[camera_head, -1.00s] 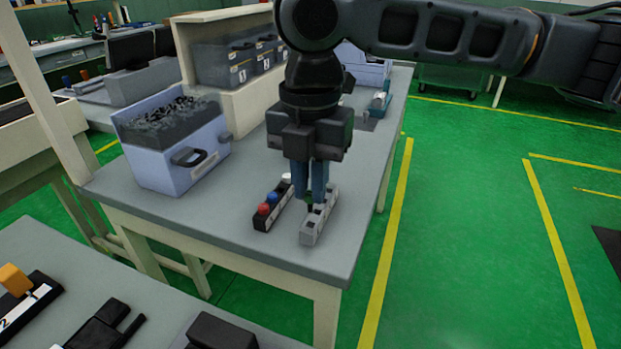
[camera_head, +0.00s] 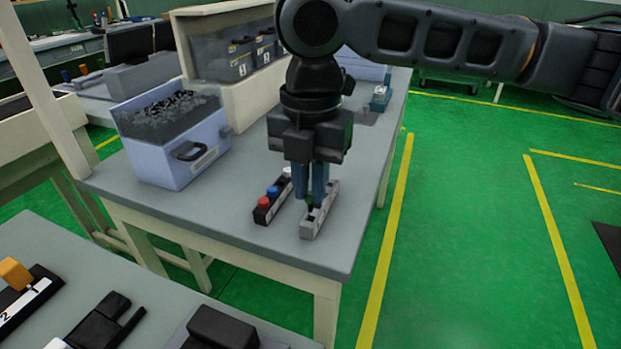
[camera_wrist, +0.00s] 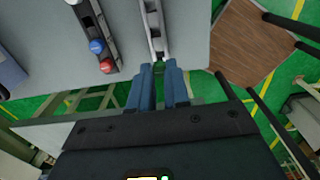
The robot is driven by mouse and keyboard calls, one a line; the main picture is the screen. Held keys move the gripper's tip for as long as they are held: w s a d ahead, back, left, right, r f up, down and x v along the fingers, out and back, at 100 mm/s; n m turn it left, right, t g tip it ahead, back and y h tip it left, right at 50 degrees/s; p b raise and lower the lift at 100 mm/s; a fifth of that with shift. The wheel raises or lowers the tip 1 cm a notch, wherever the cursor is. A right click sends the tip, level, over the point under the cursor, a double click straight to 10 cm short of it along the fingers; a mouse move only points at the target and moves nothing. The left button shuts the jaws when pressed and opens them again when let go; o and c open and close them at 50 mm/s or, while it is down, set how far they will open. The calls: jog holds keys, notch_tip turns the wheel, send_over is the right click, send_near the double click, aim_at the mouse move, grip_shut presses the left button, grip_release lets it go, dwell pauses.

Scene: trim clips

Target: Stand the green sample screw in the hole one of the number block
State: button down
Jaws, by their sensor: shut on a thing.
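The green sample screw (camera_head: 310,200) is held between my gripper's blue fingertips; only a small green part shows, also in the wrist view (camera_wrist: 159,66). My gripper (camera_head: 311,197) points down over the light grey number block (camera_head: 313,226), above its middle in the head view. The block also shows in the wrist view (camera_wrist: 154,22), running away from the fingertips. The fingers hide part of the block. I cannot tell whether the screw's tip touches the block or is in a hole.
A black rack (camera_head: 262,217) with red, blue and white pieces stands close left of the block. A lilac bin (camera_head: 165,165) of dark parts stands further left. The table's front edge is near the block; the tabletop right of it is clear.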

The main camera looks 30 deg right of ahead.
aim_at(311, 194)
jog(key=shift+f+b, duration=0.75)
jog(key=shift+f, duration=0.9)
dwell(0.4)
jog(key=c, duration=1)
grip_release()
notch_tip(311, 194, up, 8)
jog(key=shift+f+p, duration=0.1)
jog(key=shift+p, duration=0.3)
